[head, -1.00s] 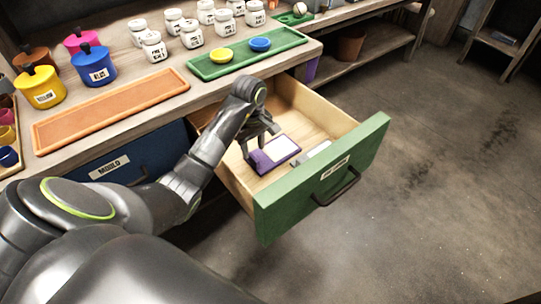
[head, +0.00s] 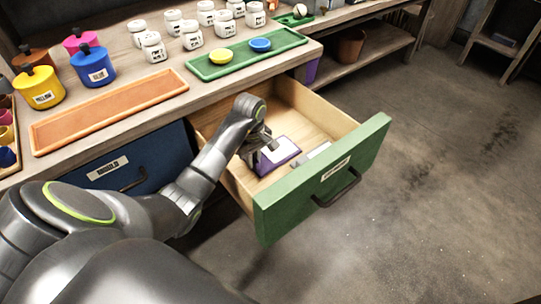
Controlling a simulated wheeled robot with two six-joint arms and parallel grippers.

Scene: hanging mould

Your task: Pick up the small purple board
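The small purple board (head: 278,155), with a pale panel on its face, is inside the open green-fronted drawer (head: 330,187). My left gripper (head: 264,147) reaches into the drawer from the left. Its fingers are at the left end of the board and hide part of it. I cannot tell whether they touch it or are shut on it. My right gripper is not in view.
A grey-white item (head: 318,151) lies in the drawer to the right of the board. A blue drawer (head: 125,170) is closed at left. The worktop above holds an orange tray (head: 110,108), a green tray (head: 205,71), jars and coloured pots.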

